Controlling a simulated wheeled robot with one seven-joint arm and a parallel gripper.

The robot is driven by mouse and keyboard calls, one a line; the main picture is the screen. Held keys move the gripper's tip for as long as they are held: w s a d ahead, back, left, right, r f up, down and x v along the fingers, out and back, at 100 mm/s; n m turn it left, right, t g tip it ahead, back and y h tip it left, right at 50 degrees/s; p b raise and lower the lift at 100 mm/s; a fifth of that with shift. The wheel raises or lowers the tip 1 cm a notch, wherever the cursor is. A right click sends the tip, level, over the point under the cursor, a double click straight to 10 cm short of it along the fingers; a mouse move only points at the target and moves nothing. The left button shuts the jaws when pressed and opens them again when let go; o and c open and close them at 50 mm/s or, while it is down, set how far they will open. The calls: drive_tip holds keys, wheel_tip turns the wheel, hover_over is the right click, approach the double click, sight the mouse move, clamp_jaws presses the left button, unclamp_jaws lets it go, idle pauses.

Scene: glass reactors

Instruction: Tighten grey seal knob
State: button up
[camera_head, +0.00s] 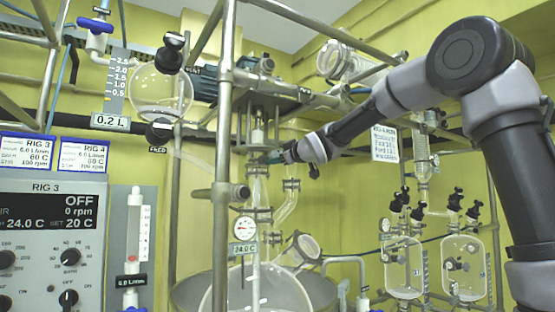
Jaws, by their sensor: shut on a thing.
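My arm reaches in from the right side of the head camera view. My gripper (272,158) is at its far left end, beside the stirrer shaft above the large glass reactor (262,290). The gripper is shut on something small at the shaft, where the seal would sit. The grey seal knob is too small and too covered by the fingers to make out. A pale vertical shaft and seal fitting (258,135) stand just left of and above the fingertips.
A steel post (224,120) rises left of the gripper. A glass condenser (345,62) lies above the arm. A bent glass tube (287,200) stands below it. Two glass vessels (403,267) (463,267) hang at right. The RIG 3 panel (52,245) is at left.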

drive_tip(key=m, duration=0.4)
drive_tip(key=shift+m, duration=0.3)
drive_tip(key=m, duration=0.4)
drive_tip(key=shift+m, duration=0.3)
drive_tip(key=m, duration=0.4)
drive_tip(key=shift+a+m, duration=0.1)
drive_tip(key=shift+m, duration=0.2)
drive_tip(key=shift+s+m, duration=0.1)
drive_tip(key=shift+m, duration=2)
drive_tip(key=shift+a, duration=0.1)
drive_tip(key=o, duration=1.4)
drive_tip(key=shift+c, duration=0.2)
